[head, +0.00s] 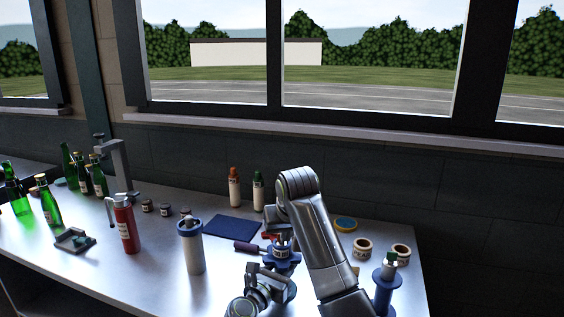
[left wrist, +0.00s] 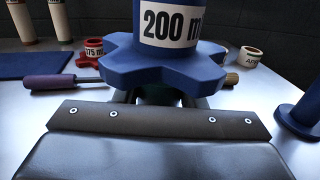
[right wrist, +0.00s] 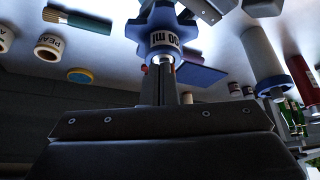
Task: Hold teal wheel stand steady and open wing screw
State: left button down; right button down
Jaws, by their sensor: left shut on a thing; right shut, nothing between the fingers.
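A blue lobed wheel (head: 282,258) with a "200 ml" label stands at the front of the table. It fills the top of the left wrist view (left wrist: 165,65), with a dark teal part below it, mostly hidden. My left gripper (head: 274,275) is shut on the stand just under the wheel; its fingers (left wrist: 170,99) are partly covered by the wheel. My right gripper (right wrist: 168,80) is shut and empty, its fingertips close to the labelled wheel (right wrist: 163,35); I cannot tell whether they touch. Small orange-red bits show beside those fingertips. I cannot make out the wing screw clearly.
A purple-handled tool (head: 246,247), a red "175 ml" wheel (left wrist: 90,52) and a blue mat (head: 231,227) lie close by. A white blue-topped cylinder (head: 191,250) stands left. Tape rolls (head: 362,247) and a blue stand (head: 384,285) are right. Green bottles (head: 50,205) stand far left.

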jog(key=shift+s+a, duration=0.1)
jog(key=shift+a, duration=0.4)
dwell(0.8)
jog(key=shift+s, duration=0.1)
jog(key=shift+s, duration=0.25)
notch_tip(320, 180, up, 6)
dwell(0.4)
pick_arm(q)
jog(key=c, duration=0.8)
grip_release()
jog(key=shift+c, duration=0.2)
